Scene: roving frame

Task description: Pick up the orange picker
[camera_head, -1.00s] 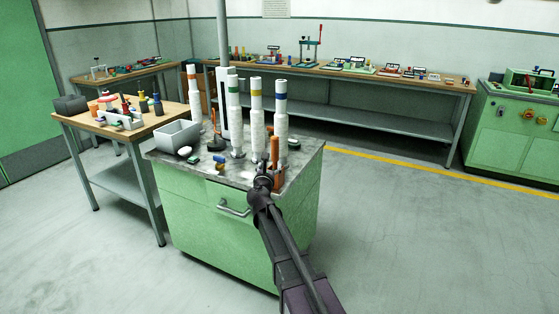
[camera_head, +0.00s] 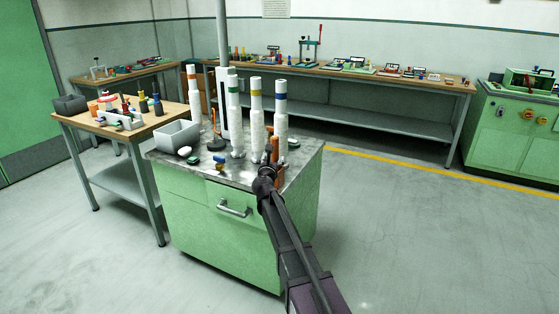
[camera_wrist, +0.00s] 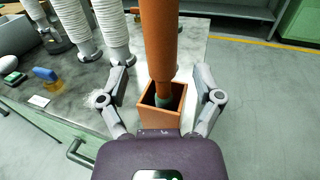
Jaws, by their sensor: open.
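The orange picker (camera_wrist: 158,45) is a thick upright orange-brown cylinder in the wrist view. Its narrower lower end with a grey-green collar stands in an open square orange-brown holder (camera_wrist: 150,118) on the cabinet's worktop. In the head view the picker (camera_head: 275,148) shows just behind my gripper (camera_head: 268,176), partly hidden by it. In the wrist view my gripper (camera_wrist: 162,78) is open, with one finger on each side of the picker and holder. Gaps show between the fingers and the picker, and nothing is held.
Several white ribbed columns with coloured bands, such as the yellow-banded one (camera_head: 256,120), stand close left of and behind the picker. A grey bin (camera_head: 177,137) and small items lie on the worktop's left. The floor to the right (camera_head: 400,220) is clear.

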